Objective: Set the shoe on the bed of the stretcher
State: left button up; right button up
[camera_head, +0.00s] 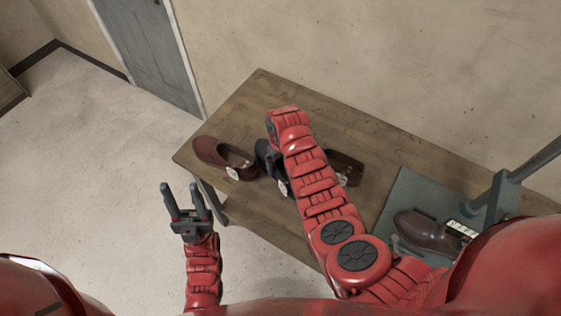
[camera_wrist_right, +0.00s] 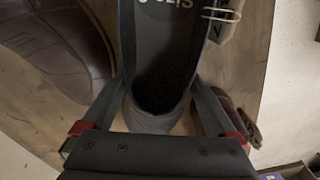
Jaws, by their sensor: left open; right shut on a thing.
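A dark shoe (camera_head: 264,155) is on the wooden table in the head view, partly hidden by my right arm. In the right wrist view the same dark shoe (camera_wrist_right: 160,115) has its heel end between the fingers of my right gripper (camera_wrist_right: 160,90), which is shut on it. I cannot tell whether the shoe is clear of the table. A grey-green machine (camera_head: 397,192), apparently the stretcher, is at the table's right end. A brown shoe (camera_head: 425,230) lies on its flat bed. My left gripper (camera_head: 187,205) is open and empty, in front of the table's left end.
A red-brown shoe (camera_head: 212,152) with a tag lies at the left of the table (camera_head: 262,92). Another brown shoe (camera_head: 346,166) lies right of my right arm. The machine's upright column (camera_head: 497,195) and slanted bar (camera_head: 538,158) rise beside its bed. The table's back strip is bare.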

aim_at(281, 168)
jog(key=shift+w, duration=0.1)
jog(key=shift+f, duration=0.1)
jog(key=o, duration=1.5)
jog(key=shift+r, duration=0.2)
jog(key=shift+r+b, duration=0.3)
jog(key=shift+r, duration=0.35)
notch_tip(281, 168, up, 4)
jog(key=shift+f+b, duration=0.1)
jog(key=shift+b, duration=0.65)
notch_tip(281, 168, up, 7)
jog(key=p, duration=0.2)
jog(key=shift+p, duration=0.3)
